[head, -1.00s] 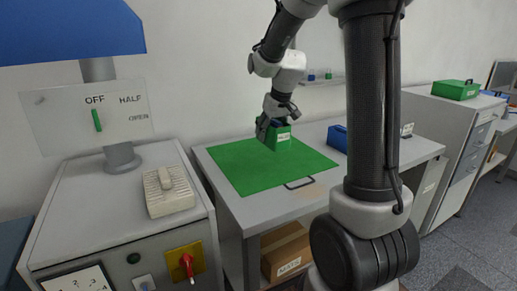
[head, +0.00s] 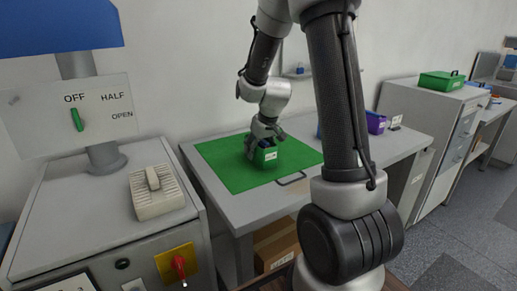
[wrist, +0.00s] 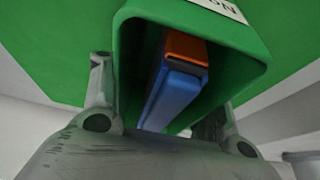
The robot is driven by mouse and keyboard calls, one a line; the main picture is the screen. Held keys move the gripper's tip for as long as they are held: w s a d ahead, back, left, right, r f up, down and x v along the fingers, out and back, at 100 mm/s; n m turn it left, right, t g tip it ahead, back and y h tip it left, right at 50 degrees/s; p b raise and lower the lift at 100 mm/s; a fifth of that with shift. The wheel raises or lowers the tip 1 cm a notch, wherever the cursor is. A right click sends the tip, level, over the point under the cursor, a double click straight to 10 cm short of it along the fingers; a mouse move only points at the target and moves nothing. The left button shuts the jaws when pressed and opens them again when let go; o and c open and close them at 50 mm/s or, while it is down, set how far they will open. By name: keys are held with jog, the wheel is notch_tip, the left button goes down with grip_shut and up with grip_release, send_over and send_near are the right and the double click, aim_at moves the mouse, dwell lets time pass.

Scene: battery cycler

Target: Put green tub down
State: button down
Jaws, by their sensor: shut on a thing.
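The green tub (head: 267,156) is in my gripper (head: 256,143), low over the green mat (head: 222,171) on the grey table. It looks upright. Whether its base touches the mat, I cannot tell. In the wrist view the green tub (wrist: 258,65) fills the upper middle, with a finger on each side of it and a white label on its rim. Inside it lie a blue item (wrist: 176,97) and an orange item (wrist: 186,47). My gripper (wrist: 160,115) is shut on the tub.
A purple-blue tub (head: 377,122) stands on the table right of the mat, partly behind my arm. Another green box (head: 441,81) sits on the cabinet at right. A machine with a dial panel (head: 75,113) stands at left. The mat's left part is clear.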

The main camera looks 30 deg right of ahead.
jog(key=shift+r, duration=0.1)
jog(key=shift+c, duration=2)
grip_release()
jog(key=v, duration=1.1)
jog(key=shift+s+r, duration=0.1)
jog(key=shift+r, duration=0.15)
jog(key=s+a+r, duration=0.2)
jog(key=s+r, duration=0.1)
jog(key=s, duration=0.9)
jog(key=s+a+r, duration=0.2)
jog(key=s+r, duration=0.1)
jog(key=s, duration=0.9)
jog(key=shift+s+a+r, duration=0.2)
jog(key=shift+s, duration=0.2)
